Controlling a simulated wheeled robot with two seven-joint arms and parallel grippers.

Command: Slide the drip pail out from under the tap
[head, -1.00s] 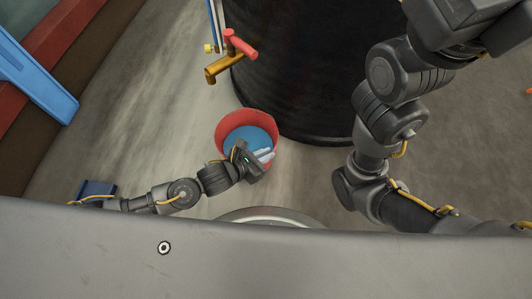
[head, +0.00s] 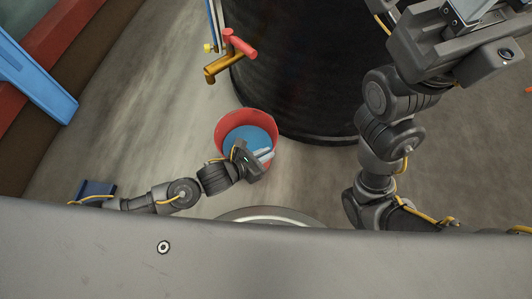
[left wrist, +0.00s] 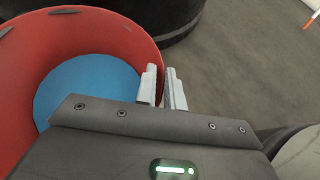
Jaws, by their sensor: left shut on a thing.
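The red drip pail (head: 228,127), with blue inside it, stands upright on the floor beside the black tank. It also shows in the left wrist view (left wrist: 110,30). The brass tap (head: 222,67) with a red handle sticks out from the tank's left side, nearer the top of the head view than the pail. My left gripper (head: 263,155) is shut on the pail's near right rim, one finger on each side of the wall in the left wrist view (left wrist: 163,88). My right gripper (head: 466,10) is raised at the top right, partly cut off, its jaws unclear.
The big black tank (head: 300,70) stands close behind the pail and to its right. A blue beam (head: 40,85) lies at the left by a red and brown edge. Bare concrete floor (head: 150,90) is open left of the pail.

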